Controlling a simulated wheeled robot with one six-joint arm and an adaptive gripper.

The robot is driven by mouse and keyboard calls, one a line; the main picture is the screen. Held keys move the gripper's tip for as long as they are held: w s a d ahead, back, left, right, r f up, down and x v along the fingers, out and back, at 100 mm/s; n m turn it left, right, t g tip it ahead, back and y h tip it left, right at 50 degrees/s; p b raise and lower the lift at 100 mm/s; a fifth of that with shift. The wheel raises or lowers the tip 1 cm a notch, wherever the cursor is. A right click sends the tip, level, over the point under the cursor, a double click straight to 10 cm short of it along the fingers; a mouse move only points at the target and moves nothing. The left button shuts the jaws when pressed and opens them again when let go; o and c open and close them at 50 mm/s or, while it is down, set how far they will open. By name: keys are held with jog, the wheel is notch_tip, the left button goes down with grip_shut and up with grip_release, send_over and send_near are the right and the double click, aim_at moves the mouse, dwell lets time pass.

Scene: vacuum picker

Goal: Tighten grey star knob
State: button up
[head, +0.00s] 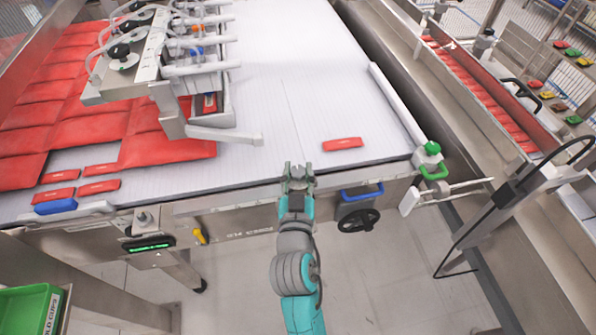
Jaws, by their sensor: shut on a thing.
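My gripper (298,172) is at the conveyor's front edge, at the right middle of the front rail. Its jaws are closed around a small grey piece, which I take to be the grey star knob (298,171). The jaws cover most of it, so its star shape and how tightly it sits cannot be made out. My teal arm reaches up to it from the bottom of the picture.
A black handwheel (358,220) and a blue handle (361,192) are close to the right of my gripper. A green knob (432,148) stands at the belt corner. The vacuum picker head (190,70) hangs over the white belt (290,90). Red packets lie left.

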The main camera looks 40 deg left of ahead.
jog(key=shift+f, duration=0.15)
jog(key=o, duration=1.2)
jog(key=v, duration=1.2)
